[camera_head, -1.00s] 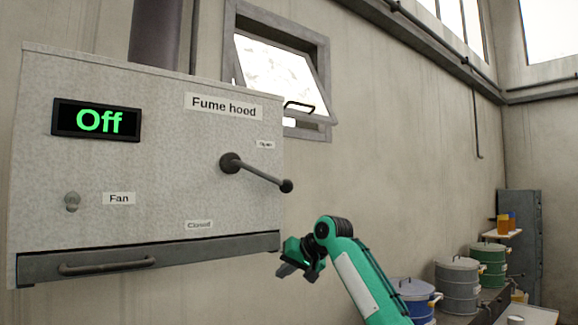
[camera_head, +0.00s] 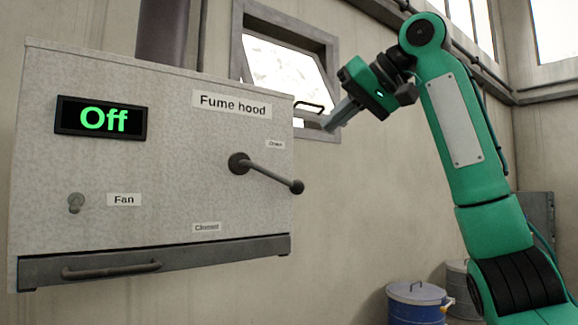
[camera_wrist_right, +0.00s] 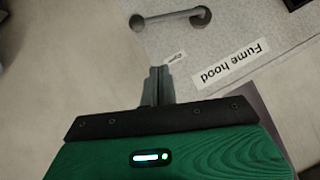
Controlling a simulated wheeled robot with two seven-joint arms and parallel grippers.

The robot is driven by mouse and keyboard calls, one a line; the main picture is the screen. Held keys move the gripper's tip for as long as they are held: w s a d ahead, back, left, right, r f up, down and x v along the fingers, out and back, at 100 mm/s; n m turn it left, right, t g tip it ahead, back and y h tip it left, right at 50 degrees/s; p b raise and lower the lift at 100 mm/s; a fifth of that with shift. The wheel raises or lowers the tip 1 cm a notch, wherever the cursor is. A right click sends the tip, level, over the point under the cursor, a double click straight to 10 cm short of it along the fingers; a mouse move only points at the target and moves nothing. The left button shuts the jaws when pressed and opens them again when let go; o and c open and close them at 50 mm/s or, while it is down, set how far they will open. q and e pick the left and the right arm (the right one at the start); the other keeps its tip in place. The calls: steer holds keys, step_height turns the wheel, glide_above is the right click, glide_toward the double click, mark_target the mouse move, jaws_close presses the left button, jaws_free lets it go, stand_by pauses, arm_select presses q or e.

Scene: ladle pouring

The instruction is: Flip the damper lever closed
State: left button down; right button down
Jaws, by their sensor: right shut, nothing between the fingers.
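The damper lever (camera_head: 270,174) is a dark rod with a ball end on the front of the fume hood (camera_head: 160,185). It points right and slightly down, between the "Open" label (camera_head: 275,145) above and the "Closed" label (camera_head: 207,227) below. My right gripper (camera_head: 328,127) is shut and empty, above and to the right of the lever's ball, apart from it. In the right wrist view the shut fingers (camera_wrist_right: 158,80) point toward the lever (camera_wrist_right: 172,17), with a gap between them. My left gripper is not in view.
The display (camera_head: 101,118) reads "Off". A fan knob (camera_head: 75,202) and a handle bar (camera_head: 110,270) are on the hood. A tilted window (camera_head: 285,75) is behind my right gripper.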

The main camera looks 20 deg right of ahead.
mark_target(270, 175)
steer(key=shift+v, duration=0.8)
steer(key=shift+a, duration=0.2)
steer(key=s+f+p+x, duration=0.1)
steer(key=p+x, duration=0.3)
steer(key=x, duration=0.8)
steer(key=shift+a+f+p, duration=0.25)
steer(key=shift+f+p, duration=0.05)
steer(key=shift+f, duration=0.6)
